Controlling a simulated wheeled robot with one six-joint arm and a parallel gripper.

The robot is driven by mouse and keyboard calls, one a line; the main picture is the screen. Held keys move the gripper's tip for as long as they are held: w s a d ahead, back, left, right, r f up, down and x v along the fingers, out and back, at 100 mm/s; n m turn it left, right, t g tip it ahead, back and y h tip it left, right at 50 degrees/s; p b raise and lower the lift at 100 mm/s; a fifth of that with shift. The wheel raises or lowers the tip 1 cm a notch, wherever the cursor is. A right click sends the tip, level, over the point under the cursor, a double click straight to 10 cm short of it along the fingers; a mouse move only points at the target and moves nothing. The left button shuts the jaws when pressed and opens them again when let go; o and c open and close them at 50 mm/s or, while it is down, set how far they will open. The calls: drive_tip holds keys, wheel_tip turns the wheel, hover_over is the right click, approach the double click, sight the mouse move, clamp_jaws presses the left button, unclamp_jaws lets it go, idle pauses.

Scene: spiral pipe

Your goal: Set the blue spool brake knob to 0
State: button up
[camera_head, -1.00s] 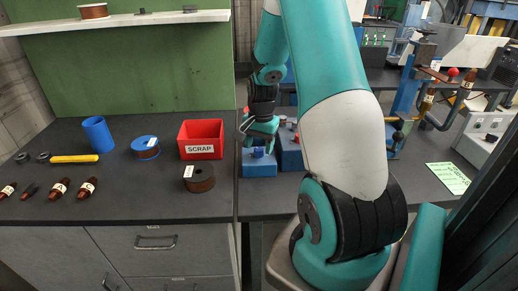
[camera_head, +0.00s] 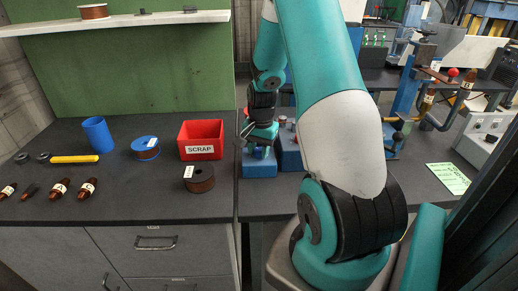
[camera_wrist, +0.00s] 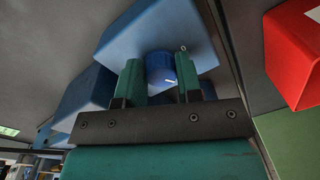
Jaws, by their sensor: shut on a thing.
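The blue spool brake knob (camera_wrist: 160,68) is on the face of a blue box (camera_wrist: 160,28) in the wrist view. A white line shows on the knob, at its lower right in the picture. A "0" mark is printed on the box just beyond the knob's upper right. The line does not point at the 0. My gripper (camera_wrist: 160,80) has its two green fingers on either side of the knob and is shut on it.
A red scrap bin (camera_head: 201,153) stands left of the blue box; it also shows at the right of the wrist view (camera_wrist: 298,50). A second blue box (camera_head: 289,155) is close on the right.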

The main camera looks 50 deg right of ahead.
drive_tip(key=n+p, duration=0.1)
drive_tip(key=n, duration=0.4)
drive_tip(key=shift+r+n+p, duration=0.1)
drive_tip(key=shift+n+p, duration=0.2)
drive_tip(key=shift+n, duration=0.1)
drive_tip(key=n+p, duration=0.1)
drive_tip(key=n, duration=0.4)
drive_tip(key=shift+d+n, duration=0.15)
drive_tip(key=shift+n, duration=0.25)
drive_tip(key=o, duration=0.9)
drive_tip(key=shift+o, duration=0.2)
wheel_tip(320, 180, up, 17)
drive_tip(key=shift+d+r, duration=0.2)
drive_tip(key=shift+d, duration=0.25)
drive_tip(key=shift+s, duration=0.1)
